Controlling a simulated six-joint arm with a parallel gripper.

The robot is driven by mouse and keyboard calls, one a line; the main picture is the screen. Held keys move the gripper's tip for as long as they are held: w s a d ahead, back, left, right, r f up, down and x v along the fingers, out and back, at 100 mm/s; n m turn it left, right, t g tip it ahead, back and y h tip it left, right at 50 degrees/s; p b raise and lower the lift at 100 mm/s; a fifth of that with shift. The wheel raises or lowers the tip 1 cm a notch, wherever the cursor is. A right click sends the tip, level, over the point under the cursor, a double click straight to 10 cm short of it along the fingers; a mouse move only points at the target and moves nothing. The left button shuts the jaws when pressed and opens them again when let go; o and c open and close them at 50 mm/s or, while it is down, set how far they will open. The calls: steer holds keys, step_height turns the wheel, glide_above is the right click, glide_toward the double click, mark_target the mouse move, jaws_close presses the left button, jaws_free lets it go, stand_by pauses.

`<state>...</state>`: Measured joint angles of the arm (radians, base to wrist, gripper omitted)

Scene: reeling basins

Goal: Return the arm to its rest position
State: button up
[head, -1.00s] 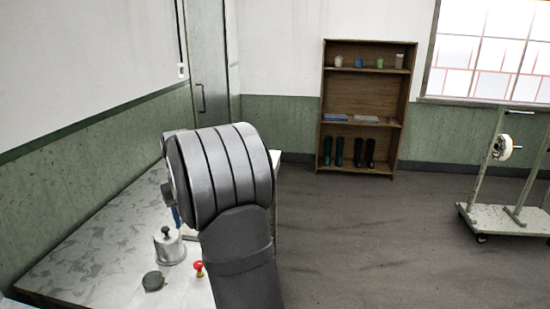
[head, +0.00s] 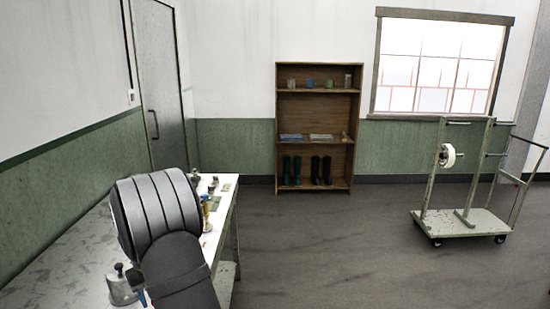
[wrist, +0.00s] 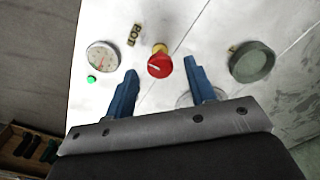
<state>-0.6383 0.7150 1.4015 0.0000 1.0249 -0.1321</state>
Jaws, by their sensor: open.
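In the head view my dark grey arm stands at the lower left, in front of the worktable (head: 70,245). It hides part of the tabletop. A small blue part, perhaps a finger, shows beside it, but the gripper is mostly hidden there.
A metal pot (head: 121,290) stands near my arm. A shelf (head: 318,62) and a wheeled cart (head: 463,224) stand beyond open floor.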

steer(key=shift+f, duration=0.6)
steer(key=shift+r, duration=0.15)
step_height(320, 180, up, 17)
step_height(320, 180, down, 18)
steer(key=shift+r, duration=0.2)
steer(key=shift+r+n, duration=0.15)
steer(key=shift+n, duration=0.65)
steer(key=n, duration=1.4)
